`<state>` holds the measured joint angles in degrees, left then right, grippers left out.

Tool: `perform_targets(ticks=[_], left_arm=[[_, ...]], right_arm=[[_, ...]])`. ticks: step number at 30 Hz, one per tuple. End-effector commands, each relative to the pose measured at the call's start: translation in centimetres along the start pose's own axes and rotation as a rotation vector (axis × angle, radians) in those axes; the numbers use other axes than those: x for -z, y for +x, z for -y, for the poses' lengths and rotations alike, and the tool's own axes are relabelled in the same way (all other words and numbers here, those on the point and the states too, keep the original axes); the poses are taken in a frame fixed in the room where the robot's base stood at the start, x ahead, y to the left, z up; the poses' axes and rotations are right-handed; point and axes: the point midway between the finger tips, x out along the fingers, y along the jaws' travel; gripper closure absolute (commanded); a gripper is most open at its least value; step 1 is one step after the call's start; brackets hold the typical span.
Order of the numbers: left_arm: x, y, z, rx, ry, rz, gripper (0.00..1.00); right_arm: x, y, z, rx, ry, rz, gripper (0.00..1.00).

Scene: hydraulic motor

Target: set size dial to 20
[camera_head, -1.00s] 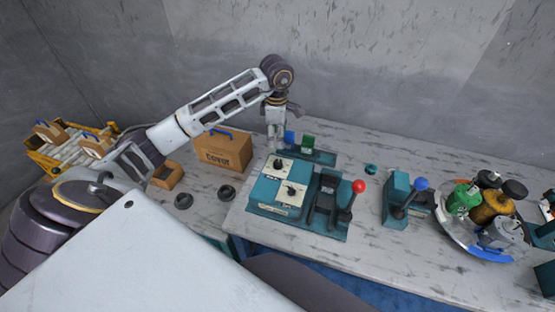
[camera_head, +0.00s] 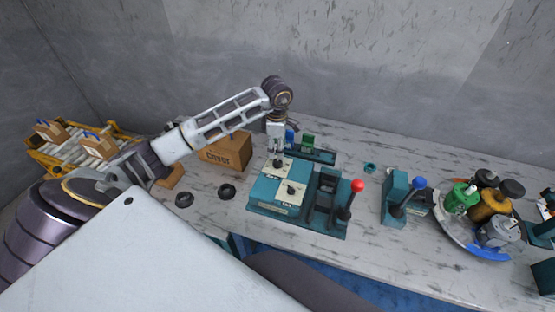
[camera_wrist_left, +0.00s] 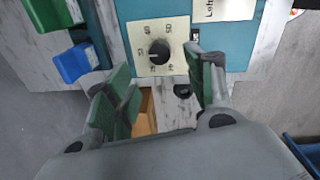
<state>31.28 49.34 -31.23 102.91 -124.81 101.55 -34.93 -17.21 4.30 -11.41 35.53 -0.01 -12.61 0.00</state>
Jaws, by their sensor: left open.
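A teal control box (camera_head: 265,194) on the bench carries two black dials on white plates. My left gripper (camera_head: 278,157) points down at the rear dial (camera_head: 278,163), very close over it. In the left wrist view this dial (camera_wrist_left: 160,51) is a round black knob with numbers around it, too small to read surely. The open fingers of my left gripper (camera_wrist_left: 161,68) stand to either side of the knob's near edge, empty. The front dial (camera_head: 291,190) stands apart from the gripper. I cannot tell which number the knob marks. My right gripper is not in view.
A red-knobbed lever (camera_head: 358,186) stands right of the dials, and a blue-knobbed lever (camera_head: 421,184) farther right. Green (camera_head: 308,141) and blue blocks (camera_wrist_left: 75,62) sit behind the box.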

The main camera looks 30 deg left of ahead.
Motion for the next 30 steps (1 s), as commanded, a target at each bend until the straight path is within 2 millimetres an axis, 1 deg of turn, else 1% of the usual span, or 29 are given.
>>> perform_targets(ticks=[6,15,21,30], left_arm=[[0.0,2.9,0.1,0.002,0.0,0.001,0.46],[0.0,6.5,0.0,0.0,-0.001,0.001,0.46],[0.0,7.8,0.0,0.0,-0.001,0.0,0.46],[0.0,8.0,0.0,-0.001,0.0,0.0,0.46]], right_arm=[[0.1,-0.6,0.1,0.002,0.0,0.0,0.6],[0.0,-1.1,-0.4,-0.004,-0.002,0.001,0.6],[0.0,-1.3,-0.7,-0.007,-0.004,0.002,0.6],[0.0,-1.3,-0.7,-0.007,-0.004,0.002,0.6]])
